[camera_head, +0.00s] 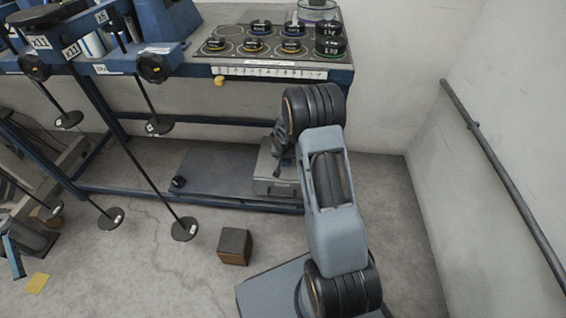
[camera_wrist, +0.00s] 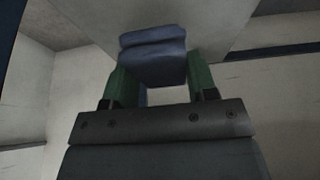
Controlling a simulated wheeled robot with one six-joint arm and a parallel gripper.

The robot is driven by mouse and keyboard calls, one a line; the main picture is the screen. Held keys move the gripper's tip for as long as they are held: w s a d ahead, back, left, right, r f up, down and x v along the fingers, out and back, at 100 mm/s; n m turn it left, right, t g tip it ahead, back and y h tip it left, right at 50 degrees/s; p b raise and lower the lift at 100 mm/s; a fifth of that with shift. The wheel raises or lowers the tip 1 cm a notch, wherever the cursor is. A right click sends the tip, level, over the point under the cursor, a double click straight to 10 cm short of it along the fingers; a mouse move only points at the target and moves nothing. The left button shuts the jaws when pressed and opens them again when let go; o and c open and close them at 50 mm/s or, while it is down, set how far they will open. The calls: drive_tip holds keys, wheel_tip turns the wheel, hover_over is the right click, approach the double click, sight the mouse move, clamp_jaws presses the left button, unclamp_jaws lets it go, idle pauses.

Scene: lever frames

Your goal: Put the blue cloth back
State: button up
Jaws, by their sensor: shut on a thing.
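The blue cloth (camera_wrist: 153,52) is a folded, dark blue bundle in the wrist view. My gripper (camera_wrist: 157,82) has green fingers on its left and right sides and is shut on it. The cloth sticks out past the fingertips, in front of a pale surface. I cannot tell whether it touches that surface. In the head view my arm reaches toward the bench's lower right, and I cannot make out the cloth or the fingers there.
A blue-framed bench (camera_head: 230,118) carries several round black weights on its top panel (camera_head: 262,46). A grey box (camera_head: 275,172) sits on the lower shelf (camera_head: 215,175) beside my arm. A brown block (camera_head: 234,246) lies on the floor. A pipe (camera_head: 500,175) runs along the right wall.

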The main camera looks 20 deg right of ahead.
drive_tip(key=shift+w+d+f+b, duration=0.15)
drive_tip(key=shift+w+f+b, duration=0.05)
drive_tip(key=shift+w+f, duration=0.65)
drive_tip(key=shift+w+d+f+b, duration=0.1)
drive_tip(key=shift+w+f+b, duration=0.1)
drive_tip(key=shift+w+f, duration=0.65)
drive_tip(key=shift+s+f+b, duration=0.1)
drive_tip(key=shift+f+b, duration=0.7)
drive_tip(key=shift+f, duration=0.8)
drive_tip(key=shift+f, duration=0.2)
drive_tip(key=o, duration=0.8)
drive_tip(key=shift+r, duration=0.1)
